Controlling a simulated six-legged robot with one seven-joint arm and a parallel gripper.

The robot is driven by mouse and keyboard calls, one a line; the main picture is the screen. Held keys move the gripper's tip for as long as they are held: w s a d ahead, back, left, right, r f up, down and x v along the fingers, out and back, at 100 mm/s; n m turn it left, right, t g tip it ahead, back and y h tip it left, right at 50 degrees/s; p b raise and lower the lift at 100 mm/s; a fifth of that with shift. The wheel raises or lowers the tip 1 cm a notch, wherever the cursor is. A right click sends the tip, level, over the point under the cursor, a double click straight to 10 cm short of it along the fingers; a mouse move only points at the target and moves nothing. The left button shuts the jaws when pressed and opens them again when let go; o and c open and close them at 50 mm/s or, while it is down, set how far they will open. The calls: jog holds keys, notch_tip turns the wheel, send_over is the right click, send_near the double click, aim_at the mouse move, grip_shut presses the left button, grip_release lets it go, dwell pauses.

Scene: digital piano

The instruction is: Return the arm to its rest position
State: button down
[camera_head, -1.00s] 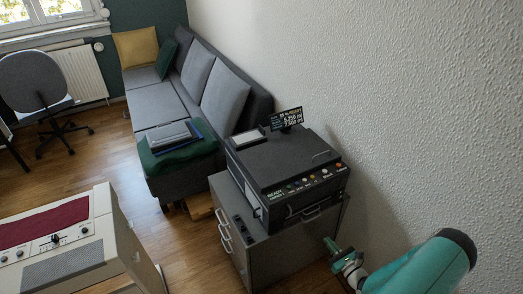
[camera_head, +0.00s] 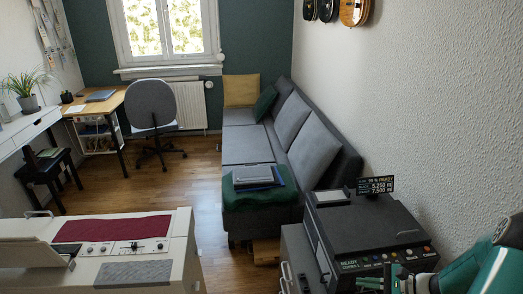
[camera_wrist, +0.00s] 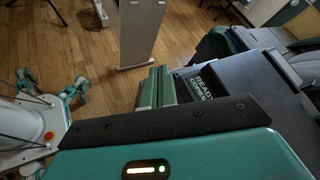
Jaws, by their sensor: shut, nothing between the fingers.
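My arm shows as teal links at the lower right of the head view, in front of the black printer (camera_head: 370,235). My gripper (camera_head: 393,278) is at the bottom edge there, near the printer's front panel, and is partly cut off. In the wrist view my gripper (camera_wrist: 158,88) shows as two teal fingers side by side, shut with nothing between them. The printer (camera_wrist: 205,80), with its "READY" lettering, lies just right of the fingertips in that view. I cannot tell how wide the gap to it is. My own body and legs show at the left of the wrist view.
The printer stands on a grey cabinet (camera_head: 297,250) beside the white wall (camera_head: 440,110). A white console (camera_head: 170,250) with a red panel stands at lower left. A grey sofa (camera_head: 248,150) is behind the cabinet. Open wooden floor (camera_head: 190,185) lies between console, sofa and desk (camera_head: 100,103).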

jog(key=s+a+r+n+h, duration=0.3)
jog(key=s+a+r+n, duration=0.2)
jog(key=r, duration=0.4)
jog(key=s+a+r+n+g+h, duration=0.1)
jog(key=s+a+r+n+h, duration=0.3)
jog(key=a+r+n, duration=0.3)
jog(key=s+a+r+n+h, duration=0.4)
jog(key=s+a+r+n, duration=0.2)
jog(key=r, duration=0.6)
jog(key=shift+s+a+g, duration=0.3)
jog(key=shift+a, duration=0.35)
